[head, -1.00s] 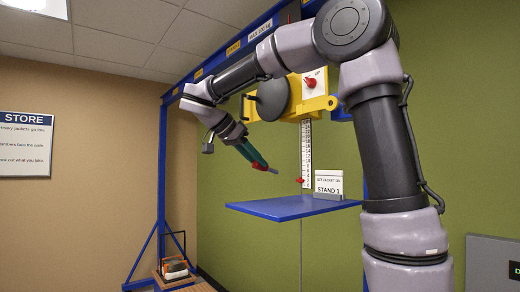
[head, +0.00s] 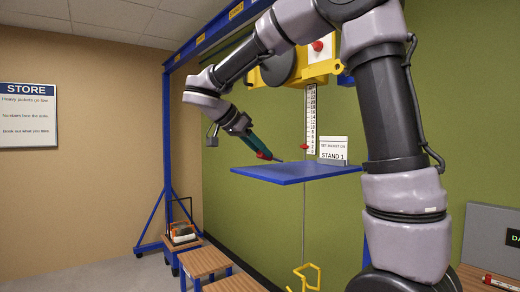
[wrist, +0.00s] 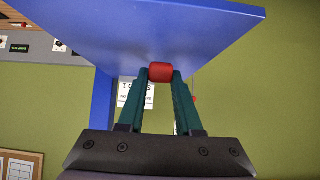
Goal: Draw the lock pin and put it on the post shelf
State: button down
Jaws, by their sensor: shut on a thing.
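My gripper (head: 257,150) is shut on the lock pin, holding it by its red head (head: 264,155). The pin's thin grey shaft points right and slightly down, over the left part of the blue post shelf (head: 300,175) in the head view. I cannot tell whether the pin touches the shelf. In the wrist view the red head (wrist: 160,71) sits between the green fingertips of my gripper (wrist: 161,76), against the blue shelf (wrist: 150,30) behind it. The shaft is hidden there.
A card reading "STAND 1" (head: 333,150) stands at the shelf's back right. A ruler (head: 310,115) with a red pointer (head: 304,147) hangs behind. The yellow carriage (head: 310,68) is above. Wooden steps (head: 203,262) and a yellow hook (head: 307,278) are below.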

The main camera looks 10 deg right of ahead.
jog(key=shift+f, duration=0.8)
jog(key=c, duration=0.5)
grip_release()
jog(key=s+a+r, duration=0.3)
jog(key=a, duration=0.6)
jog(key=shift+s, duration=0.4)
jog(key=shift+a, duration=0.2)
